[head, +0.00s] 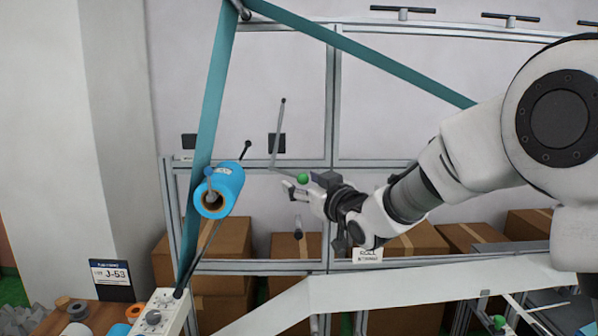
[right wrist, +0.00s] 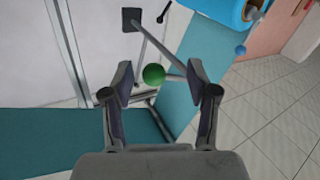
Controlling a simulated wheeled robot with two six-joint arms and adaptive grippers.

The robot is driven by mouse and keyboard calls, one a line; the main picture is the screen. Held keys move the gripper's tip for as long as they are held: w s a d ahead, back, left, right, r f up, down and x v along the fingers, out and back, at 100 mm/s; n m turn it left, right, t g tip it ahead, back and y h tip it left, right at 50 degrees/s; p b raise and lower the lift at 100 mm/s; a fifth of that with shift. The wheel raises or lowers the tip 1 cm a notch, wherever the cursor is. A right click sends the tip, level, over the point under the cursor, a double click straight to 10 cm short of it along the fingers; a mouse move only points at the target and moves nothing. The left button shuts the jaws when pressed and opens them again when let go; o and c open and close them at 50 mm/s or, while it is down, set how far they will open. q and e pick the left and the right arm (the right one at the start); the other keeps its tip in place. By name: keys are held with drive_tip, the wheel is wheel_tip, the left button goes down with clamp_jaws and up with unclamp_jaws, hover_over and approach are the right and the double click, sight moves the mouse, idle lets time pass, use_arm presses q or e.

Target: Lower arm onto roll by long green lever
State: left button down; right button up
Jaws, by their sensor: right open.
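A green ball knob (head: 303,178) sits on the end of a grey lever rod (head: 290,172), in front of the machine frame. A thin arm (head: 277,130) rises from the rod's other end. The blue roll (head: 228,186) stands to the left of the knob, with teal web running past it. My right gripper (head: 302,188) is open at the knob. In the right wrist view the green knob (right wrist: 153,75) lies between the spread fingers (right wrist: 160,72), with gaps visible on both sides. The roll (right wrist: 225,10) is at the top there. My left gripper is not in view.
Cardboard boxes (head: 283,250) stand behind the frame. A white beam (head: 395,284) crosses below my right arm. Another green knob (head: 499,322) is at the lower right. A label reading ROLL (head: 367,255) hangs under the gripper. A control box (head: 157,314) and small rolls are at the lower left.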

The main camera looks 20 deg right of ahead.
drive_tip(key=shift+p+x, duration=0.35)
drive_tip(key=shift+x, duration=0.65)
drive_tip(key=shift+s+d+r, duration=0.1)
drive_tip(key=shift+s+d, duration=0.15)
drive_tip(key=shift+c, duration=0.4)
drive_tip(key=shift+w, duration=0.15)
clamp_jaws()
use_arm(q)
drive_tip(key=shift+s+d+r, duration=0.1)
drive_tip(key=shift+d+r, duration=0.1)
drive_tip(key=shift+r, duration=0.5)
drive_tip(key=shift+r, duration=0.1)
use_arm(e)
drive_tip(key=shift+r, duration=0.25)
